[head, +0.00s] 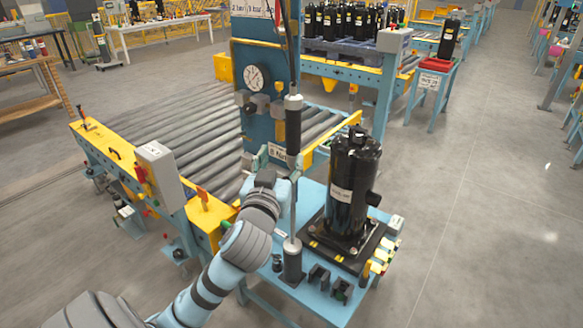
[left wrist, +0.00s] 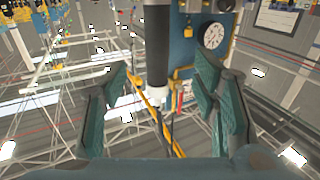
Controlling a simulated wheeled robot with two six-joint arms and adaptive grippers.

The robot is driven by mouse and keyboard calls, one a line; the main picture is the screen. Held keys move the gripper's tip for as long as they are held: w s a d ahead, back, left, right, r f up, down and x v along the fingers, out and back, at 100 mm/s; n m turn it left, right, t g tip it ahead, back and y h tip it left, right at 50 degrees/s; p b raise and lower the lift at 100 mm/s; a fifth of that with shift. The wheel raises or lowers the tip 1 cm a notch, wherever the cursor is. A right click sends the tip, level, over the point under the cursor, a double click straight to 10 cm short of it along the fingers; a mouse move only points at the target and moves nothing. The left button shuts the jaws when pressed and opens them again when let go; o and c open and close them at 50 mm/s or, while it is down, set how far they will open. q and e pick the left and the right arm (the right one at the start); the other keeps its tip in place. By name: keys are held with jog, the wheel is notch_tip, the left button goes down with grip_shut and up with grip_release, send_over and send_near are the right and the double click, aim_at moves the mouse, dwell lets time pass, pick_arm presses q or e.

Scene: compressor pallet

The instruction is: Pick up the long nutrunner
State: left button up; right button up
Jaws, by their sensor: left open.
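The long nutrunner (head: 293,128) stands upright at the front of the blue post, with a black upper body and a thin silver shaft running down to a dark cylindrical piece on the blue bench. My left gripper (head: 279,163) is open at the nutrunner, just below its black body. In the left wrist view the nutrunner's black body (left wrist: 157,45) shows between the two spread green-padded fingers of the left gripper (left wrist: 165,105). I cannot tell whether a finger touches it. My right gripper is not in view.
A black compressor (head: 352,185) stands on the blue bench (head: 325,304) just right of the nutrunner. Small dark holders (head: 318,277) sit in front. A roller conveyor (head: 190,125) lies to the left. A gauge (head: 257,77) is on the blue post. The floor to the right is clear.

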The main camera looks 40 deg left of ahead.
aim_at(292, 139)
pick_arm(q)
jog(key=x, duration=1.1)
jog(key=shift+w+f, duration=0.25)
jog(key=shift+w, duration=0.2)
jog(key=shift+w+a+f, duration=0.1)
jog(key=shift+w+f, duration=0.05)
jog(key=shift+w, duration=0.15)
jog(key=shift+s, duration=0.1)
grip_shut()
jog(key=shift+r, duration=0.2)
